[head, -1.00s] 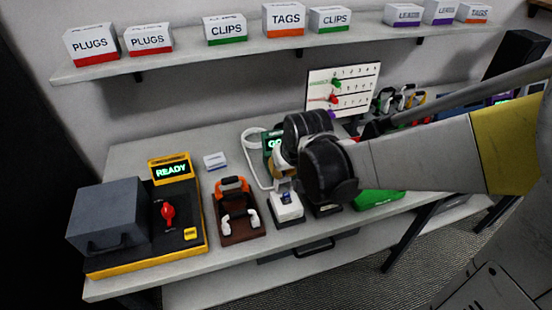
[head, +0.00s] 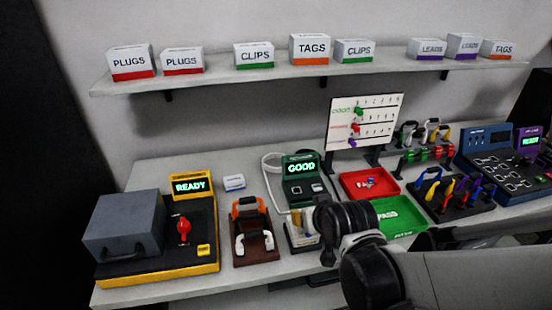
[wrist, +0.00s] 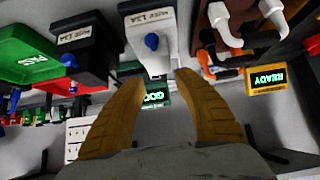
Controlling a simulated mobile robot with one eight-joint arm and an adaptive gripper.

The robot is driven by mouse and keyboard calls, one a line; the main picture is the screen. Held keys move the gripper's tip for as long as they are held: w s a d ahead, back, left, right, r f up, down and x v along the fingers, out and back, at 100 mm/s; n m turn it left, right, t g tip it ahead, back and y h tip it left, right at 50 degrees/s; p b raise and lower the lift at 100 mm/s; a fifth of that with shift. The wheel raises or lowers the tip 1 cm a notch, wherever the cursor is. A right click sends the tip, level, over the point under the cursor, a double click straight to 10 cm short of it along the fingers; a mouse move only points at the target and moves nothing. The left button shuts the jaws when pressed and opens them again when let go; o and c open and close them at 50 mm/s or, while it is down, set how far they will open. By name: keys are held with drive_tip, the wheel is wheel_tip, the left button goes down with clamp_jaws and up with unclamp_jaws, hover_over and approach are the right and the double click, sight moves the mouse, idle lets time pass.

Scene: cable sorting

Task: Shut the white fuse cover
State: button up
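The white fuse box (wrist: 150,38) shows in the wrist view, with a printed label and a blue knob on its white cover. How far the cover is open I cannot tell. In the head view my arm partly hides the white box (head: 303,241). My gripper (wrist: 158,79) is open and empty, its two tan fingers spread apart below the blue knob in the wrist picture. A black fuse box (wrist: 80,45) with its own label and blue knob stands beside the white one.
A green PASS tray (head: 398,222) and red tray (head: 368,184) lie right of my gripper. The GOOD tester (head: 303,180) stands behind. A brown stand (head: 257,247) with orange and white handles and the READY machine (head: 205,240) are to the left.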

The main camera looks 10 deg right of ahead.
drive_tip(key=v, duration=1.2)
idle(0.3)
drive_tip(key=shift+s+f+g, duration=0.25)
drive_tip(key=shift+s+g, duration=0.25)
drive_tip(key=shift+s, duration=0.35)
drive_tip(key=shift+s+f+g, duration=0.25)
drive_tip(key=shift+s+g, duration=0.25)
drive_tip(key=shift+s, duration=0.35)
